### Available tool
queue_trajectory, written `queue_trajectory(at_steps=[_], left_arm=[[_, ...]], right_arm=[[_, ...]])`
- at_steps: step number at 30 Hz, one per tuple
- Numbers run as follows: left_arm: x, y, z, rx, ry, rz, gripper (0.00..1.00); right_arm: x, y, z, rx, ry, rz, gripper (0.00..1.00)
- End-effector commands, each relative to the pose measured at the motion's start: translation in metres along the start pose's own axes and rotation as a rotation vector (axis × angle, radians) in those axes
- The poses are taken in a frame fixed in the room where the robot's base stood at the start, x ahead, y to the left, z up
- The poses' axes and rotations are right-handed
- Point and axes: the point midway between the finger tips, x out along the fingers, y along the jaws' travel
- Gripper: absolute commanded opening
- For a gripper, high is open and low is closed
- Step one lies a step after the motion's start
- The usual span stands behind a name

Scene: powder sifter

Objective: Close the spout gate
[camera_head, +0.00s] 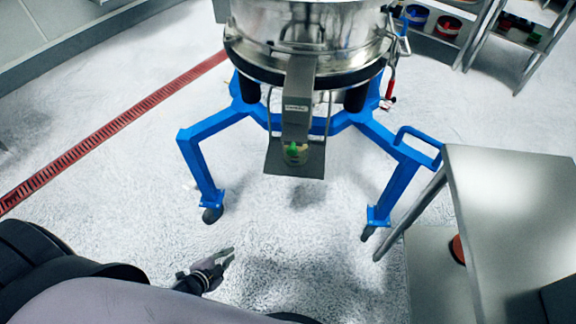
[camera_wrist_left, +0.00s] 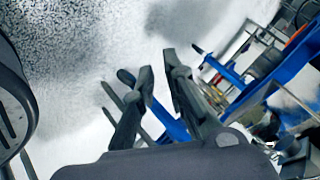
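The steel powder sifter (camera_head: 310,28) stands at the top centre of the head view. Its metal spout (camera_head: 297,95) comes down toward me. At the spout's lower end is a flat grey plate (camera_head: 311,163), which looks like the spout gate, with a small green part (camera_head: 292,149) on it. I cannot tell how far the gate is open. My left gripper (camera_head: 226,258) is below and left of the spout, apart from it. In the left wrist view its two fingers (camera_wrist_left: 158,68) are spread with nothing between them. My right gripper is not in view.
The sifter stands on a blue wheeled frame (camera_head: 205,165) whose legs reach out on both sides. A grey metal table (camera_head: 510,200) is at the right. Shelves with containers (camera_head: 447,27) are at the upper right. A red floor drain (camera_head: 110,132) runs at left. Floor before the frame is clear.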

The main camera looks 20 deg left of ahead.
Motion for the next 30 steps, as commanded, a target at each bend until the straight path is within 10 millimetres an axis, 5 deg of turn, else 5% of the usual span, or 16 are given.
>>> queue_trajectory(at_steps=[3, 6, 12, 19, 30], left_arm=[[-0.022, -0.072, -0.076, 0.295, 0.24, -0.157, 0.02], [-0.054, -0.111, -0.14, 0.517, 0.413, -0.282, 0.0], [-0.115, -0.142, -0.225, 0.799, 0.636, -0.466, 0.0], [-0.129, -0.149, -0.253, 0.869, 0.693, -0.522, 0.0], [-0.081, -0.161, -0.306, 0.865, 0.691, -0.522, 0.0]], right_arm=[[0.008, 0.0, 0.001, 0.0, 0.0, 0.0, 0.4], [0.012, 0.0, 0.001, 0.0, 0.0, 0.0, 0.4], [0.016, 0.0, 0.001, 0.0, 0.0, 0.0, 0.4], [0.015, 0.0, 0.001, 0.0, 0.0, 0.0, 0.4], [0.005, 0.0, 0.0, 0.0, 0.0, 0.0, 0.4]])
